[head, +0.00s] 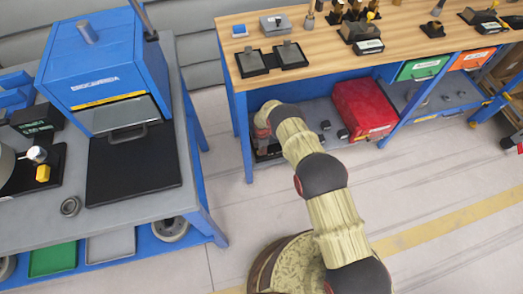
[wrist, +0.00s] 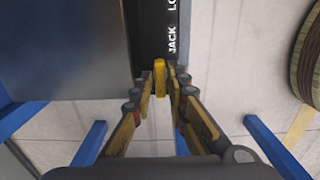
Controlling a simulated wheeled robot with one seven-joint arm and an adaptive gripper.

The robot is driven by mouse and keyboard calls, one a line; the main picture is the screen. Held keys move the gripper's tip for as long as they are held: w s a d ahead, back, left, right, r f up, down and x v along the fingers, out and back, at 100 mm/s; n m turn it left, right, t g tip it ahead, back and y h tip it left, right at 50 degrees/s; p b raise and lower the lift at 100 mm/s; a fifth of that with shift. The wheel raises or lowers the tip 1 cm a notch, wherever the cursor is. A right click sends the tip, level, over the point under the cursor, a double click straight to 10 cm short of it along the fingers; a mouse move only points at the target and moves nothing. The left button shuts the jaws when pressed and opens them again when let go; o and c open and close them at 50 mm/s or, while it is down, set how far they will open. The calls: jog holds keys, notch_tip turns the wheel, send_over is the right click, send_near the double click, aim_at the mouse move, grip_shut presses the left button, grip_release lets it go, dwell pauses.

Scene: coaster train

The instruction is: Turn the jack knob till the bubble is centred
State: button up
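A yellow knob (wrist: 160,76) stands at the end of a black strip (wrist: 172,25) lettered "JACK" and "LO", cut off by the frame edge, in the wrist view. My gripper (wrist: 161,82) has its two fingers drawn in close on either side of this knob, and they appear shut on it. The exact contact at the pads is too small to see clearly. In the head view my arm reaches to the lower shelf of the wood-topped bench, and my gripper is hidden there. I can make out no bubble in either view.
A red bin (head: 365,108) sits on the lower shelf (head: 318,112), right of my arm. The wooden bench top (head: 310,40) is above, with several devices on it. A grey-topped bench (head: 150,204) with a blue box (head: 98,60) stands left. Floor shows between the benches.

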jog(key=shift+o, duration=1.3)
jog(key=shift+r, duration=3.7)
